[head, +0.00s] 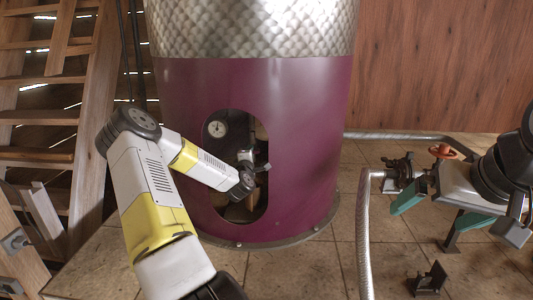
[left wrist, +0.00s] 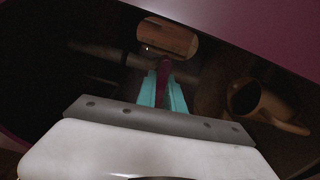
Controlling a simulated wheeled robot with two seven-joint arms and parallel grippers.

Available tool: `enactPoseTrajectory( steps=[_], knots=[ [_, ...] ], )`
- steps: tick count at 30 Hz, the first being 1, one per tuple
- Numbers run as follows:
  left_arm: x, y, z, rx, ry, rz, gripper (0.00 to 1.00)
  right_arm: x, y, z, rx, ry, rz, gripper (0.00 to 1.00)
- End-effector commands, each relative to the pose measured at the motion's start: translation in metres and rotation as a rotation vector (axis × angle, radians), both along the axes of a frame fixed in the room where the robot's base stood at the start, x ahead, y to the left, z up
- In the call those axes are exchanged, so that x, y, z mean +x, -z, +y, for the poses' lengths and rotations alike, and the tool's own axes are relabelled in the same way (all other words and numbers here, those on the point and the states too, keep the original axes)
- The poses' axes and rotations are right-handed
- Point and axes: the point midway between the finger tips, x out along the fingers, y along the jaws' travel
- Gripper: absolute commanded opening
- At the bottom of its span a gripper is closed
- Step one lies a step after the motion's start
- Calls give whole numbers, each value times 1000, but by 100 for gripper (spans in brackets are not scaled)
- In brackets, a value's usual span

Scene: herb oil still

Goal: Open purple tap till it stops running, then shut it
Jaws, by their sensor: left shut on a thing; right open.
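The tap's purple handle (left wrist: 163,77) shows in the left wrist view as a narrow upright piece. My left gripper (left wrist: 163,92) has its teal fingers shut on it, inside the dark hollow of the still. In the head view my left forearm reaches into the oval opening of the purple still (head: 305,130), and its fingers and the handle are hidden there. A tan cup-like vessel (left wrist: 262,102) with a dark mouth lies right of the fingers. I cannot tell whether any liquid runs. My right gripper (head: 440,208) is open and empty at the right.
A round gauge (head: 217,129) sits inside the opening. A valve with an orange handle (head: 443,151) stands near my right gripper. A braided hose (head: 365,230) comes down to the tiled floor. A small black bracket (head: 430,278) is at the lower right. Wooden stairs (head: 85,120) rise at the left.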

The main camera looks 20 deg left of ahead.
Motion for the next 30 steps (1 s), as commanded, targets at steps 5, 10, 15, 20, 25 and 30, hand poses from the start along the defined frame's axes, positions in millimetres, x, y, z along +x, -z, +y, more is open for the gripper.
enactPoseTrajectory(
  steps=[5, 10, 15, 20, 25, 30],
  knots=[
    [0, 0, 0, 76, 0, 21, 0, 0, 0, 0, 0, 0, 0, 100],
    [0, 0, 0, 116, 0, 31, 0, 0, 0, 0, 0, 0, 0, 100],
    [0, 0, 0, 130, 0, 35, 0, 0, 0, 0, 0, 0, 0, 100],
    [0, 1, 0, 132, 0, 36, 0, 0, 0, 0, 0, 0, 0, 100],
    [0, 1, 0, 131, 0, 36, 0, 0, 0, 0, 0, 0, 0, 100],
    [0, 1, 0, 130, 0, 36, 34, 0, 0, 0, 0, 0, 0, 100]
  ],
)
